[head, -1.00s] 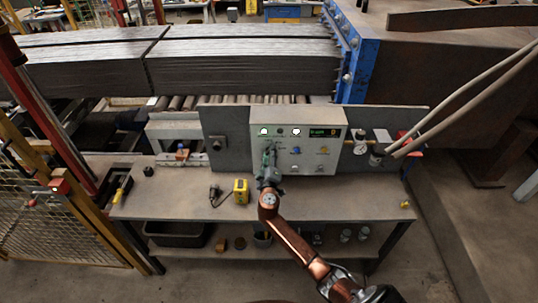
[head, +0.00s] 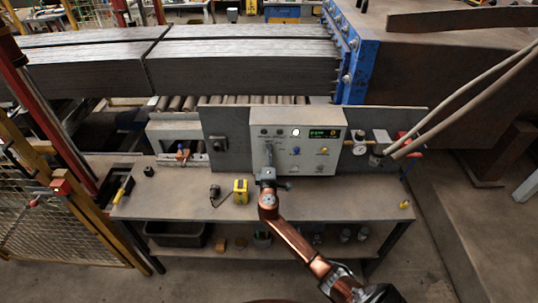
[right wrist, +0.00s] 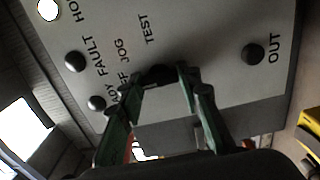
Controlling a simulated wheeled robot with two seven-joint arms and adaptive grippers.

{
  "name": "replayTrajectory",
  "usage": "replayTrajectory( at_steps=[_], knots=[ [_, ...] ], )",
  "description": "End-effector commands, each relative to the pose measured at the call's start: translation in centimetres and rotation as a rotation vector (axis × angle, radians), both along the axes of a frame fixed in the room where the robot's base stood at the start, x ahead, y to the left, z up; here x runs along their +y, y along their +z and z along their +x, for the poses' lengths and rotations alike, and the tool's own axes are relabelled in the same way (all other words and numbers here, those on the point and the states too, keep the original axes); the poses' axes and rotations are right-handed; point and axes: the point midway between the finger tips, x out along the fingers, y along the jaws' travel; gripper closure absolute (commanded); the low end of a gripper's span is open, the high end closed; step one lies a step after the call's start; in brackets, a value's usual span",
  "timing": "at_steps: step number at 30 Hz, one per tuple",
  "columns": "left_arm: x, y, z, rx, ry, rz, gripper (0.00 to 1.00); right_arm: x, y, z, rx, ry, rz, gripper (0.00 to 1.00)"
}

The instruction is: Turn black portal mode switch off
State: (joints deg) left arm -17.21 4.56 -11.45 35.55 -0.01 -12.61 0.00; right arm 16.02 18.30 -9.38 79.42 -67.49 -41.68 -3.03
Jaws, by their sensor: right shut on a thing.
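The black portal mode switch (right wrist: 158,74) is a dark knob on the grey control panel (head: 318,150). In the right wrist view it sits beside printed words including JOG and TEST, and the fingers hide much of it and part of the lettering. My right gripper (right wrist: 166,80) has its green fingers on either side of the knob and is shut on it. In the head view the right gripper (head: 268,166) reaches up to the left part of the panel, and the knob's pointing direction is too small to read. My left gripper is not in view.
The panel has one lit white lamp (head: 296,132), a green display (head: 323,133), and blue and yellow buttons. A bench (head: 170,200) in front carries a yellow tool (head: 240,191) and a black plug-like item (head: 214,191). A pressure gauge (head: 359,150) is right of the panel.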

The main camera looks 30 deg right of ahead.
Motion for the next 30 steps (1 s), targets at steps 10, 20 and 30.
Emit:
replayTrajectory(
  at_steps=[10,20,30],
  knots=[
    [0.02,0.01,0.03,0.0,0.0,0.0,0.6,0.03,-0.19,-0.04,0.007,0.0,-0.008,0.93],
    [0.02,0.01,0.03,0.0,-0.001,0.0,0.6,0.03,-0.12,-0.02,0.006,0.0,-0.007,0.51],
    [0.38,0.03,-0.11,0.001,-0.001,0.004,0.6,0.2,-0.1,-0.3,0.005,0.001,-0.006,0.51]
  ],
)
